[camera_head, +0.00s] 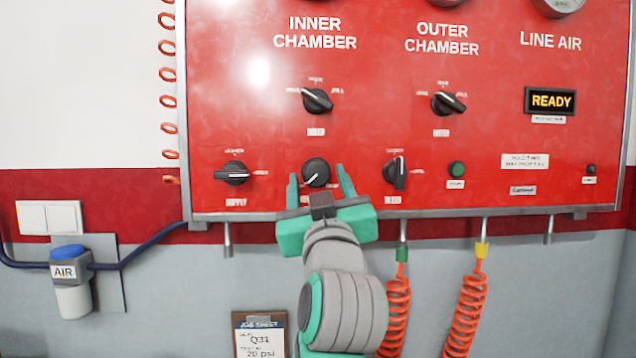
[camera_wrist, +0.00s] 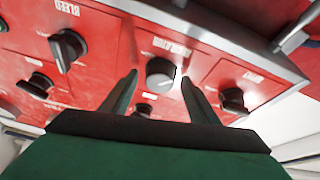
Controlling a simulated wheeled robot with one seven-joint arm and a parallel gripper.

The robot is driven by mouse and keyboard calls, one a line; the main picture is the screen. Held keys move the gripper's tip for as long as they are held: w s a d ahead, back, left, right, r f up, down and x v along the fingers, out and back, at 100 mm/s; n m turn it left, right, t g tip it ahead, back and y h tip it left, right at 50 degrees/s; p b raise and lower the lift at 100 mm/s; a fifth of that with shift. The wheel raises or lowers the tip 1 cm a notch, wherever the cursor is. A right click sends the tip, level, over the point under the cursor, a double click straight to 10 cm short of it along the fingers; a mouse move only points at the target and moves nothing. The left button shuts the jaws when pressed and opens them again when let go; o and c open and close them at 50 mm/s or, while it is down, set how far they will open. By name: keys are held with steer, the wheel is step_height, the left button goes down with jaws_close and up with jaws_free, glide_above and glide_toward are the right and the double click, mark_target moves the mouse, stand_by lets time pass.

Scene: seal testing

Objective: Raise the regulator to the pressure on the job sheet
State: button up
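The regulator is a round black knob (camera_head: 316,172) with a white pointer line, low on the red panel between the supply knob and another selector. In the wrist view the regulator knob (camera_wrist: 160,72) faces me between the fingertips. My gripper (camera_head: 320,182) is green and open, with one finger to each side of the knob. In the head view the fingers reach up to about knob height; I cannot tell whether they touch it. The job sheet (camera_head: 260,340) hangs on a clipboard below the panel and reads Q31 and 20 psi. The gauges are mostly cut off at the top.
The supply knob (camera_head: 232,173) is to the left and a selector knob (camera_head: 396,172) is close to the right. The inner selector (camera_head: 317,100) and outer selector (camera_head: 448,103) sit above. A display (camera_head: 550,101) reads READY. Orange coiled hoses (camera_head: 468,305) hang below the panel.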

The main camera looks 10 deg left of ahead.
steer(key=c, duration=1)
steer(key=m+h, duration=0.1)
steer(key=m, duration=0.1)
steer(key=m+h, duration=0.1)
steer(key=m, duration=0.1)
steer(key=m+h, duration=0.1)
steer(key=m, duration=0.1)
steer(key=shift+s+a+m+t, duration=0.1)
steer(key=shift+a+m+t, duration=0.2)
steer(key=shift+t, duration=0.1)
steer(key=m+h, duration=0.1)
steer(key=m, duration=0.1)
steer(key=m+h, duration=0.1)
steer(key=m, duration=0.2)
steer(key=shift+a+r+h, duration=0.1)
steer(key=shift+a+h, duration=0.05)
steer(key=shift+h, duration=0.25)
steer(key=m+h, duration=0.1)
steer(key=m, duration=0.1)
steer(key=m+g+h, duration=0.1)
steer(key=m, duration=0.2)
steer(key=shift+a+r+m+g, duration=0.1)
steer(key=shift+r+m+g, duration=0.1)
steer(key=shift+m+g, duration=0.1)
steer(key=shift+s+r+m+g+h, duration=0.15)
steer(key=shift+m+g, duration=0.25)
steer(key=shift+m, duration=0.8)
steer(key=shift+w+m+g+h, duration=0.1)
steer(key=shift+m+g+h, duration=0.25)
steer(key=shift+m, duration=0.85)
